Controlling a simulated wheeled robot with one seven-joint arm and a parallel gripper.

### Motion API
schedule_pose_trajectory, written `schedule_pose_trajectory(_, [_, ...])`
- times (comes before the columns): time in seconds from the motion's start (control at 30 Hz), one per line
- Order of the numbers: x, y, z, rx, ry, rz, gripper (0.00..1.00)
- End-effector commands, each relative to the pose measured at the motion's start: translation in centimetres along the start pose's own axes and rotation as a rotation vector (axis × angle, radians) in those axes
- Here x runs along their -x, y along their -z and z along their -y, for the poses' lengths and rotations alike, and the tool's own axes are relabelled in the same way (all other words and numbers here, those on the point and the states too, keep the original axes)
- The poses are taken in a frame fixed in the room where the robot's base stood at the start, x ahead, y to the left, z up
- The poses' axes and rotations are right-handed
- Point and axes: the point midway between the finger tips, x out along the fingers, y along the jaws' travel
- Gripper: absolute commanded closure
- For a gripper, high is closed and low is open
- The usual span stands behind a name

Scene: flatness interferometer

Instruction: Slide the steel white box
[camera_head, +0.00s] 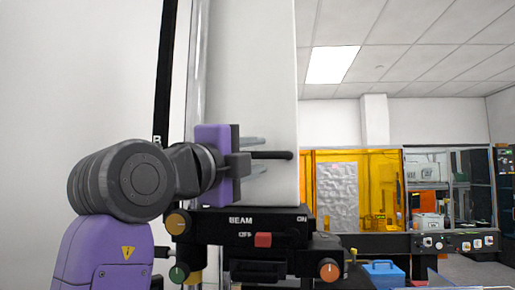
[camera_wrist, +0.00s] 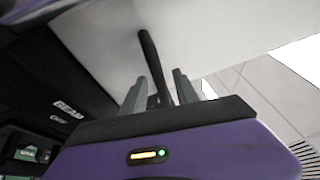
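The white box (camera_head: 254,75) is a tall, smooth, pale block standing above a black unit. In the wrist view its pale surface (camera_wrist: 225,30) fills the upper part. A dark rod-like handle (camera_head: 275,155) lies in front of it and also shows in the wrist view (camera_wrist: 151,55). My gripper (camera_head: 258,156) points to the right at the handle. In the wrist view, its two grey fingers (camera_wrist: 160,86) stand apart on either side of the handle, with gaps showing. The gripper is open. Where the handle joins the box is not clear.
The black unit (camera_head: 226,222) marked BEAM, OFF and ON has a red switch (camera_head: 263,240) and orange and green knobs below my gripper. A dark vertical rail (camera_head: 166,70) stands left. A blue box (camera_head: 383,274) sits lower right. Orange panels (camera_head: 377,180) stand behind.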

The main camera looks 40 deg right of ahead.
Motion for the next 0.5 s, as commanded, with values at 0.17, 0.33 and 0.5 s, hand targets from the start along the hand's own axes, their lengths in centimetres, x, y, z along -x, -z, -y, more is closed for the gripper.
schedule_pose_trajectory(0.17, [-1.2,0.0,0.04,0.001,0.0,0.0,0.64])
schedule_pose_trajectory(0.33, [-1.31,0.0,-0.04,0.001,0.001,0.0,0.64])
schedule_pose_trajectory(0.5, [-1.29,-0.01,-0.04,0.001,0.001,0.0,0.78])
